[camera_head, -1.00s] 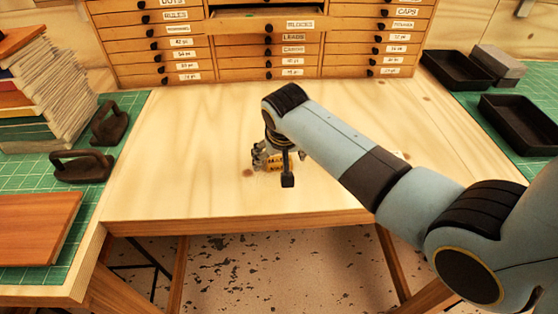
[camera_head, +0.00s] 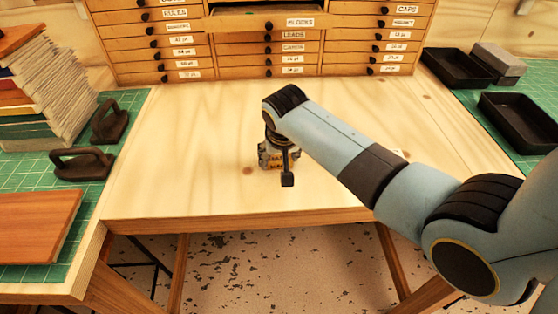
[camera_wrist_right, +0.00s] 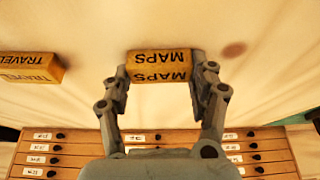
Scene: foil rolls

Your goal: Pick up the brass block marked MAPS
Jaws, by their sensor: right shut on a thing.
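The brass block marked MAPS (camera_wrist_right: 158,66) is between the two fingers of my right gripper (camera_wrist_right: 161,72) in the right wrist view. The fingers are shut on its two short ends, and its lettering reads upside down there. In the head view my right gripper (camera_head: 278,158) points down at the middle of the pale wooden table (camera_head: 180,150). The gripper's wrist and fingers hide most of the block there. I cannot tell whether the block touches the tabletop. My left gripper is not in view.
A second brass block marked TRAVEL (camera_wrist_right: 30,67) lies apart, to the left in the wrist view. A drawer cabinet (camera_head: 270,50) with one open drawer stands at the back. Black trays (camera_head: 455,70) are at right; dark iron weights (camera_head: 82,164) and a paper stack (camera_head: 50,100) at left.

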